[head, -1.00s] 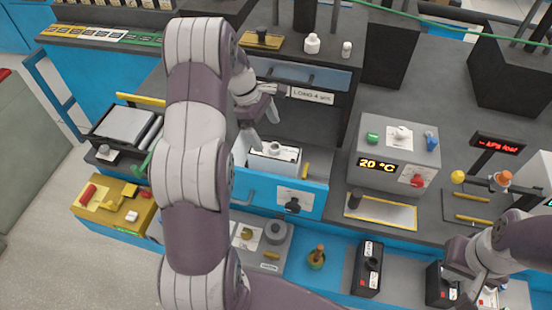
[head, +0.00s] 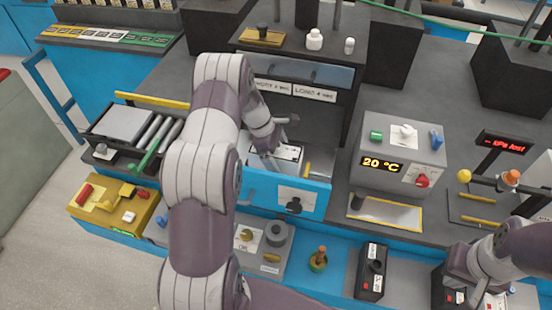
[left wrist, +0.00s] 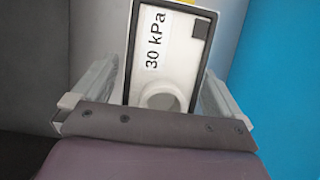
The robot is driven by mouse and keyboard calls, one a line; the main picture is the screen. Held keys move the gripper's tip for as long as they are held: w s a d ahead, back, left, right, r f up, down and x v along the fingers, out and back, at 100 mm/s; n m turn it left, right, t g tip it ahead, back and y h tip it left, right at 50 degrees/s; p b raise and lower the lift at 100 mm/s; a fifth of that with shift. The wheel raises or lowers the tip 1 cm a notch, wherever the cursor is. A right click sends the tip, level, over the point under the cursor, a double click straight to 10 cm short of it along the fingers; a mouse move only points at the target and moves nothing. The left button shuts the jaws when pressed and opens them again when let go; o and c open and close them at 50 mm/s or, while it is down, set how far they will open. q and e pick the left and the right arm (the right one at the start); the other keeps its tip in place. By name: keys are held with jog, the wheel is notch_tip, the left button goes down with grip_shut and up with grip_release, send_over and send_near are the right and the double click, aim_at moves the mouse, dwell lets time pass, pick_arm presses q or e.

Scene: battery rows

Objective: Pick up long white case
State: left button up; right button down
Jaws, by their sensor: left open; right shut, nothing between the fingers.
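The long white case (head: 289,153) has a dark rim and stands in the open blue drawer (head: 285,195). In the left wrist view the white case (left wrist: 150,62) shows a "30 kPa" label and a round white knob. My left gripper (left wrist: 155,95) is open, with one finger on each side of the case; I cannot tell whether they touch it. In the head view my left gripper (head: 262,150) is at the case, its fingers partly hidden by my arm. My right gripper (head: 470,292) is shut and empty at the bottom right, beside a dark case (head: 441,284).
A grey box with a "20 °C" display (head: 400,155) stands right of the drawer. The cabinet with labelled fronts (head: 314,93) rises behind it. A black case (head: 371,270) and a small knobbed object (head: 318,259) stand in front. A roller tray (head: 130,125) is at left.

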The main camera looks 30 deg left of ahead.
pick_arm(q)
jog(key=shift+f, duration=0.25)
dwell(0.3)
jog(key=c, duration=1.3)
